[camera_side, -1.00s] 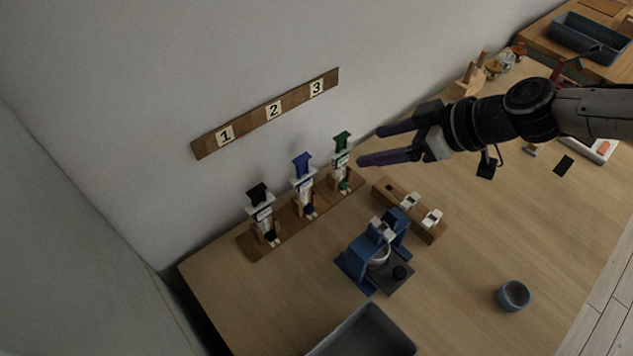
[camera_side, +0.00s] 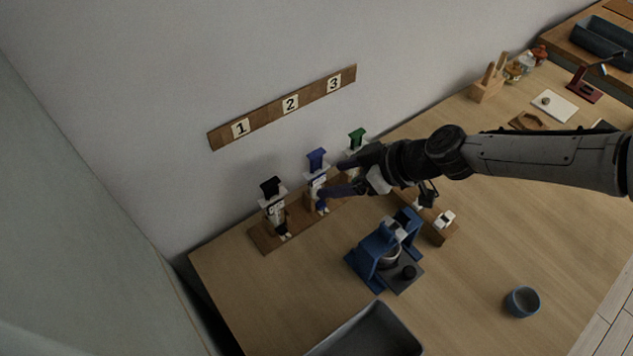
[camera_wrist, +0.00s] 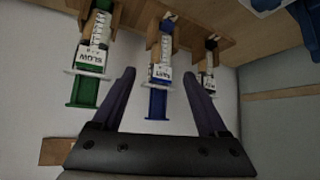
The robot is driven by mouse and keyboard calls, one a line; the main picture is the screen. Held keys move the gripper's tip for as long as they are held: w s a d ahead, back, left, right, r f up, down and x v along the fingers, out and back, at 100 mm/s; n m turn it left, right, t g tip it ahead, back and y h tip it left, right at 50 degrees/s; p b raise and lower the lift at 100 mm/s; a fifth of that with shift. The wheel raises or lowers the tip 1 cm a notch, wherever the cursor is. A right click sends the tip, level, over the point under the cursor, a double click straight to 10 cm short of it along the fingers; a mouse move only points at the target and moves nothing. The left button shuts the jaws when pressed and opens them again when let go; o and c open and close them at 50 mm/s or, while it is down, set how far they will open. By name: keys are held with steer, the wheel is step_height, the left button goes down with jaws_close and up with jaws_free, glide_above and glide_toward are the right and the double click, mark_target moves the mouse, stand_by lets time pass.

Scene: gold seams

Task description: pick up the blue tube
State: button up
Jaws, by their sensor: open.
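The blue tube (camera_side: 317,162) stands in the middle of a wooden rack against the wall, between a black one and a green one. In the wrist view the blue tube (camera_wrist: 158,88) lies between the two fingers and carries a white label. My gripper (camera_side: 337,179) is open at the rack, its fingers reaching towards the blue tube. In the wrist view my gripper (camera_wrist: 159,85) has one finger on each side of the tube, with gaps visible on both sides. Whether the fingertips are level with the tube cannot be told.
The green tube (camera_side: 357,139) is partly hidden behind my gripper; the black tube (camera_side: 272,190) stands left. A blue device (camera_side: 378,252) and a grey bin (camera_side: 370,332) stand in front. A blue cup (camera_side: 521,301) is at right. A numbered board (camera_side: 262,116) hangs above.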

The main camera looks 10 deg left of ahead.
mark_target(320, 181)
steer(key=shift+x, duration=2.4)
steer(key=shift+a+r, duration=0.1)
steer(key=shift+a, duration=0.05)
steer(key=shift+c, duration=0.2)
jaws_close()
